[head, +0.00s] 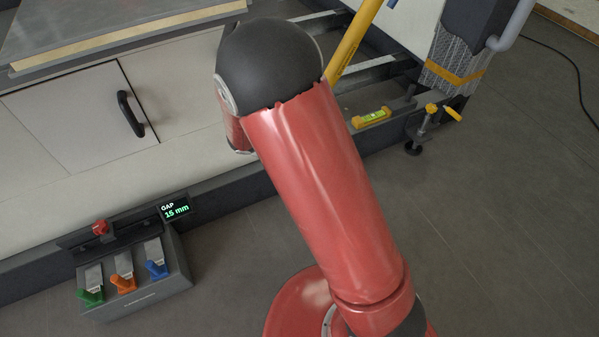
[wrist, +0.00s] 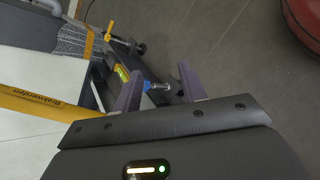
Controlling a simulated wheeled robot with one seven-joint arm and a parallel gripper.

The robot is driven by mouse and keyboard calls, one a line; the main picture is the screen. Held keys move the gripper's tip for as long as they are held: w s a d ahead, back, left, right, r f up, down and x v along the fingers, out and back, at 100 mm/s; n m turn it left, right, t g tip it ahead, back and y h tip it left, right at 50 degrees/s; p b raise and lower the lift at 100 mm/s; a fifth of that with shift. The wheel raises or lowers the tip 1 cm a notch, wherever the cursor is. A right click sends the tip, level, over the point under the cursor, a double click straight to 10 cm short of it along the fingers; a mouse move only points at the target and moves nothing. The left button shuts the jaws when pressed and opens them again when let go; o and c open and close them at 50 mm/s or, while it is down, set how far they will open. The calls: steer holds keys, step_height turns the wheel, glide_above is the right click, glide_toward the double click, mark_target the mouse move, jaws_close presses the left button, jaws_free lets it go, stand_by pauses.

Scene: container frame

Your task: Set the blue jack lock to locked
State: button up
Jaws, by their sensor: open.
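In the wrist view, my gripper (wrist: 160,70) is open, its two purple-grey fingers apart. A small blue part (wrist: 148,86) with a metal shaft (wrist: 161,87) shows between the fingers, beyond them beside the dark frame rail. It looks like the blue jack lock; its setting is too small to read. I cannot tell whether a finger touches it. In the head view, my red arm hides the gripper and this blue part. A blue lever (head: 157,269) is on a grey box at the lower left, beside an orange lever (head: 124,284) and a green lever (head: 91,296).
A yellow-handled jack (head: 432,115) stands at the frame's right corner, near a yellow spirit level (head: 372,117). A yellow bar (head: 352,43) slants up behind my arm. The display (head: 175,208) reads GAP 15 mm.

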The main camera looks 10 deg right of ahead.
steer(key=w+a+f+n+t+h+b, duration=0.1)
steer(key=w+a+f+n+t, duration=0.25)
steer(key=f, duration=0.35)
steer(key=w+a+f+n+t+h+b, duration=0.1)
steer(key=w+a+f+n+t, duration=0.1)
steer(key=f+n+t, duration=0.4)
steer(key=w+a+f+n+t+h+b, duration=0.15)
steer(key=f+n, duration=0.25)
steer(key=f, duration=0.4)
steer(key=shift+y, duration=0.45)
steer(key=x, duration=0.4)
steer(key=b+x, duration=0.1)
steer(key=x, duration=0.2)
steer(key=shift+w+a, duration=0.35)
steer(key=shift+w, duration=0.05)
jaws_close()
